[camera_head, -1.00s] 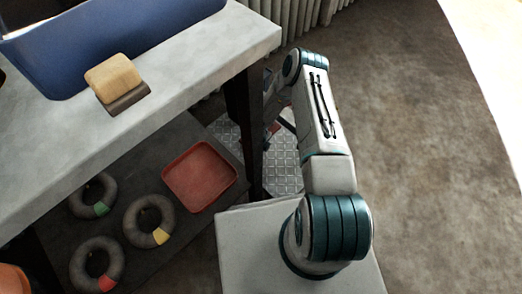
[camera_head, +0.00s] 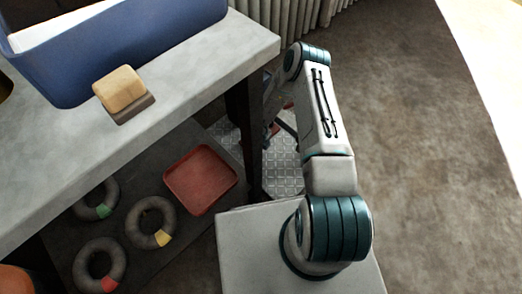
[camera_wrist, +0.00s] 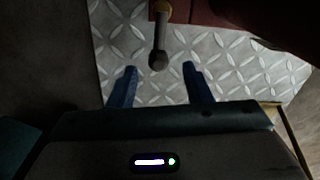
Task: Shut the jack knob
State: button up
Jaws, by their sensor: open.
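The jack's knob (camera_wrist: 158,60) shows in the wrist view as a dark rounded end on a short stem. The stem comes down from the jack's red body (camera_wrist: 195,12) at the top of that view. My gripper (camera_wrist: 160,72) is open, its two blue fingers apart on either side below the knob. The knob lies near the line between the fingertips; I cannot tell whether it is between them in depth. In the head view, red parts of the jack (camera_head: 288,105) show beside the bench leg, and my arm hides the rest and my gripper.
A grey bench (camera_head: 190,75) with a dark leg (camera_head: 245,120) stands close left of my arm. A blue bin (camera_head: 110,50) and a sponge-like block (camera_head: 120,90) sit on it. A red tray (camera_head: 200,180) and several rings lie on the lower shelf. Floor at right (camera_head: 420,150) is clear.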

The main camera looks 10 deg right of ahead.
notch_tip(320, 180, up, 10)
jog(key=p, duration=0.3)
jog(key=shift+r+p, duration=0.2)
jog(key=shift+p, duration=0.1)
jog(key=shift+s+a, duration=0.1)
jog(key=shift+s, duration=0.05)
